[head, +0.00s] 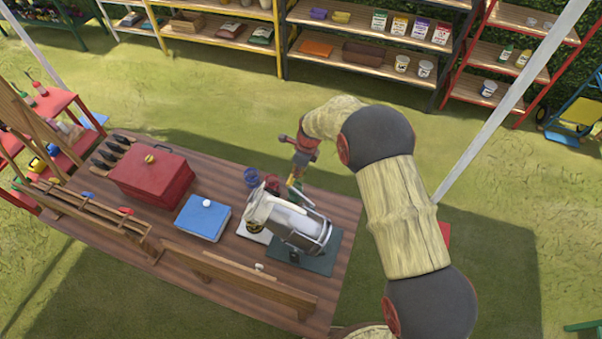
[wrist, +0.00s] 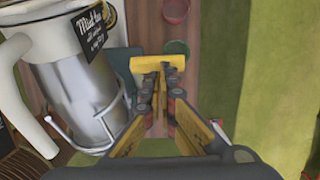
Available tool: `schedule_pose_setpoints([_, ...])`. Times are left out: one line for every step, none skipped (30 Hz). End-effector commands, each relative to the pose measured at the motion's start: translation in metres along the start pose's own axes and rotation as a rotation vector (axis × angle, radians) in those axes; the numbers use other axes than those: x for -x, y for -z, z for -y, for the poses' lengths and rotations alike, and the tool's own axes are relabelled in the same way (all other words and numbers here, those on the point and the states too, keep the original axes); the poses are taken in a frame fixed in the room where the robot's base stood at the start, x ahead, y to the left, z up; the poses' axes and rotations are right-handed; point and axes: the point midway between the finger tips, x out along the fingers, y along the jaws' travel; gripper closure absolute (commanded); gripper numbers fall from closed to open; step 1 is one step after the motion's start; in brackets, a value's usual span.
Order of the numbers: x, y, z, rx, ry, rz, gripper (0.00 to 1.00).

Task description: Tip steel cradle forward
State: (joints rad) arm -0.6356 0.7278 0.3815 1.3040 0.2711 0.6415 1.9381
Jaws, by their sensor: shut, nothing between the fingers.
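The steel cradle (head: 325,240) is a wire frame on a dark green base plate (head: 322,266). It holds a pale pitcher (head: 285,216), which leans with its mouth toward the left in the head view. In the wrist view the cradle's wire (wrist: 72,138) wraps around the pitcher (wrist: 55,62), which bears a black "Mint tea" label. My gripper (head: 297,183) is beside the cradle and pitcher, on their far side. In the wrist view its closed fingers (wrist: 158,66) are right of the cradle, apart from the label. Nothing shows held between them.
A blue cup (head: 251,177) and a red cup (head: 272,184) stand behind the pitcher. A green cup (wrist: 176,47) is near my fingertips. A blue box (head: 203,220) and red toolbox (head: 150,178) are to the left. A wooden rail (head: 240,276) runs in front.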

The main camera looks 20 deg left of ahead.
Motion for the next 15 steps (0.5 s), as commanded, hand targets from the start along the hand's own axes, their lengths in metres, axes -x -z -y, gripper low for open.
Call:
schedule_pose_setpoints([-0.0013,-0.0015,0.0002,0.001,0.001,0.0,1.0])
schedule_pose_setpoints([-0.0016,-0.0022,0.0003,0.0,0.001,0.001,1.0])
schedule_pose_setpoints([-0.002,-0.003,0.0004,0.0,0.001,0.001,1.0])
schedule_pose_setpoints([-0.0022,-0.0035,0.0005,0.0,0.001,0.001,1.0])
schedule_pose_setpoints([-0.0024,-0.0039,0.0006,0.0,0.001,0.001,1.0])
schedule_pose_setpoints([-0.0027,-0.0043,0.0006,0.0,0.001,0.001,1.0])
schedule_pose_setpoints([-0.0028,-0.0046,0.0006,0.0,0.001,0.001,1.0])
schedule_pose_setpoints([-0.0029,-0.0048,0.0006,0.0,0.001,0.001,1.0])
schedule_pose_setpoints([-0.003,-0.005,0.0007,0.0,0.001,0.001,1.0])
schedule_pose_setpoints([-0.0031,-0.0051,0.0007,0.0,0.001,0.001,1.0])
schedule_pose_setpoints([-0.0031,-0.0052,0.0007,0.0,0.001,0.001,1.0])
schedule_pose_setpoints([-0.0031,-0.0053,0.0007,0.0,0.001,0.001,1.0])
schedule_pose_setpoints([-0.0031,-0.0053,0.0007,0.0,0.002,0.001,1.0])
schedule_pose_setpoints([-0.0031,-0.0052,0.0007,0.0,0.001,0.001,1.0])
schedule_pose_setpoints([-0.0031,-0.0052,0.0007,0.0,0.001,0.001,1.0])
